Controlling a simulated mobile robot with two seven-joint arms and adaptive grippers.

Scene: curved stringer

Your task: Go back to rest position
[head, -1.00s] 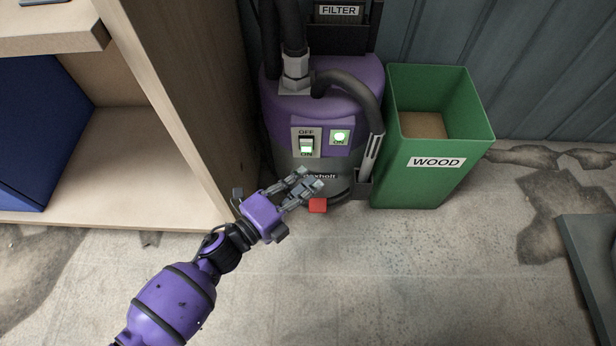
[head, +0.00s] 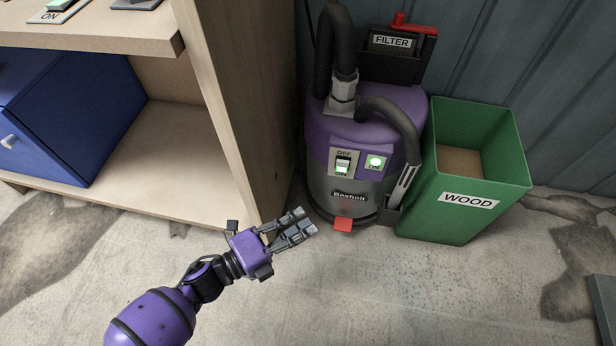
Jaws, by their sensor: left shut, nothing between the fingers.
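My left gripper (head: 303,227) reaches in from the lower left on its purple arm. Its fingers are together and empty. It is over the concrete floor, to the left of the vacuum's red pedal (head: 343,225) and apart from it. The purple and grey vacuum (head: 352,132) stands behind, with its OFF/ON switch (head: 343,164) and a green-lit ON indicator (head: 376,163). My right gripper does not show.
A wooden bench (head: 235,110) with a blue cabinet (head: 75,120) under it stands at the left. A green WOOD bin (head: 462,215) is right of the vacuum. A FILTER holder (head: 392,62) with a red handle is behind. The floor (head: 400,300) in front is clear.

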